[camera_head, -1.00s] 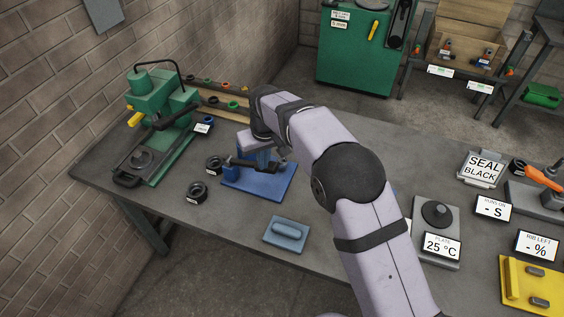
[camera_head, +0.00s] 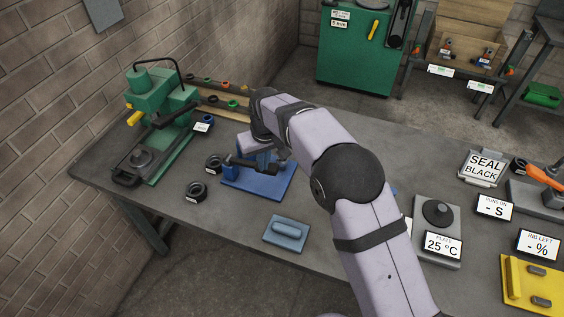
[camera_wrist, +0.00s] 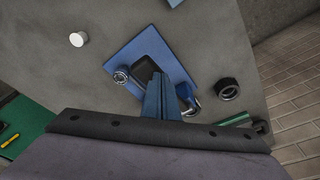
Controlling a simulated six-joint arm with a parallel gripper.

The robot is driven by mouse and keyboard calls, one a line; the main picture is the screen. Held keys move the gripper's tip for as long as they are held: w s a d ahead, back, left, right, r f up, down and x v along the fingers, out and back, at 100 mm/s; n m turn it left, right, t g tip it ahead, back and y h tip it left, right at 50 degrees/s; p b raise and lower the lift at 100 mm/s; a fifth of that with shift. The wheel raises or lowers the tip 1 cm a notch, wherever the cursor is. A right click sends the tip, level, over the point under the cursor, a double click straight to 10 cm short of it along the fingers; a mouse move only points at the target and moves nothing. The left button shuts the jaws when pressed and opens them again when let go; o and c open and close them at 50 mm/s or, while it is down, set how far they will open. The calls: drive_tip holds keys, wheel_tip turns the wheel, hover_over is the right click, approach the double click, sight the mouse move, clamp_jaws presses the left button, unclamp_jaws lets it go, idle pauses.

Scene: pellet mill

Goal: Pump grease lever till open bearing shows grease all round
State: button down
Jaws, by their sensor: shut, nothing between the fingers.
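The blue grease fixture (camera_head: 272,188) stands on the bench at centre left, partly covered by my arm. A dark lever (camera_head: 243,164) lies low across it, its thick end towards the left. In the wrist view the blue plate (camera_wrist: 132,50) carries a small metal ring, seemingly the open bearing (camera_wrist: 121,77), at its left edge; grease on it is too small to tell. My gripper (camera_wrist: 158,77) is shut and empty above the plate, its tips over a dark part. Whether it touches the lever cannot be told. My wrist hides part of the fixture in the head view.
Black rings (camera_head: 196,190) lie left of the fixture. A blue-grey block with a handle (camera_head: 287,233) lies in front. A green press (camera_head: 160,100) stands at the far left. A plate station (camera_head: 437,215) and several signs are at right.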

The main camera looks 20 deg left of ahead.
sight(264, 173)
drive_tip(key=shift+f+b, duration=1.35)
drive_tip(key=shift+f, duration=1.2)
drive_tip(key=shift+r, duration=0.2)
drive_tip(key=shift+r+p, duration=3.15)
drive_tip(key=shift+r, duration=0.9)
drive_tip(key=c, duration=2.5)
unclamp_jaws()
